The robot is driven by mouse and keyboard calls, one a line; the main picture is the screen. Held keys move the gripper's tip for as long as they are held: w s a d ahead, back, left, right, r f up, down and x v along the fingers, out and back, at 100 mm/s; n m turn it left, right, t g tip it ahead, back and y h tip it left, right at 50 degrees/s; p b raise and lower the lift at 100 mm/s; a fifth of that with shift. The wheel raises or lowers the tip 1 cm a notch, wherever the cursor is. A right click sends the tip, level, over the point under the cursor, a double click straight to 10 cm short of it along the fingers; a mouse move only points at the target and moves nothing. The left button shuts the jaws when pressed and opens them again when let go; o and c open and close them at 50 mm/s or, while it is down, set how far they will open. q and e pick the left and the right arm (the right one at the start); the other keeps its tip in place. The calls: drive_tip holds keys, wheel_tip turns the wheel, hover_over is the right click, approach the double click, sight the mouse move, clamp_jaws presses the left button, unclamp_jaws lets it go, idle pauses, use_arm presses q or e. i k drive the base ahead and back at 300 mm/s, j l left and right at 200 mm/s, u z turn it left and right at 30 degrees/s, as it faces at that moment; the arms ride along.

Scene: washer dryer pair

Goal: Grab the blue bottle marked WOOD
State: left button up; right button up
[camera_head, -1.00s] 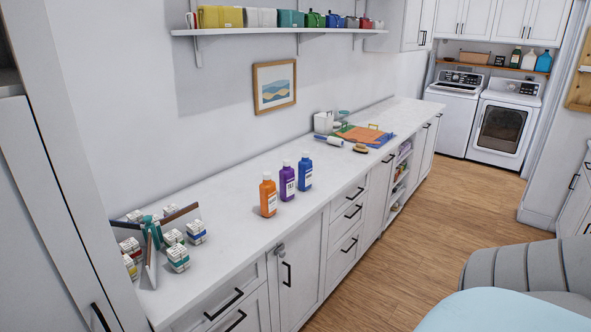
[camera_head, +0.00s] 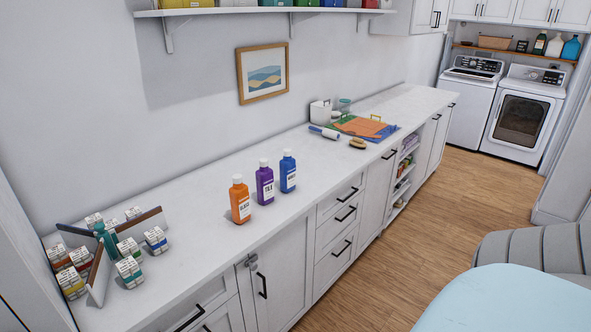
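A blue bottle (camera_head: 288,172) with a white cap and a white label stands upright on the white counter (camera_head: 200,205). The label's lettering is too small to read for sure. A purple bottle (camera_head: 265,183) stands just left of it, and an orange bottle (camera_head: 240,200) stands left of that. The three stand apart in a slanting row, nothing in front of the blue one. Neither of my grippers is in view.
Small boxes around a divider (camera_head: 104,240) stand at the counter's left end. A lint roller (camera_head: 325,132), brush (camera_head: 358,143) and orange-topped mat (camera_head: 362,126) lie beyond the bottles. A light-blue surface (camera_head: 510,300) and grey striped seat (camera_head: 540,250) are at lower right. Wood floor lies between.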

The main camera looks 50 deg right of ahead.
sight(287, 166)
drive_tip(key=l+u, duration=0.1)
drive_tip(key=l, duration=1)
drive_tip(key=l+u, duration=0.1)
drive_tip(key=l, duration=0.95)
drive_tip(key=l+u, duration=0.15)
drive_tip(key=l, duration=0.4)
drive_tip(key=k+l+u, duration=0.15)
drive_tip(key=l, duration=0.35)
drive_tip(key=k+l+u, duration=0.1)
drive_tip(key=l+u, duration=0.35)
drive_tip(key=l, duration=0.6)
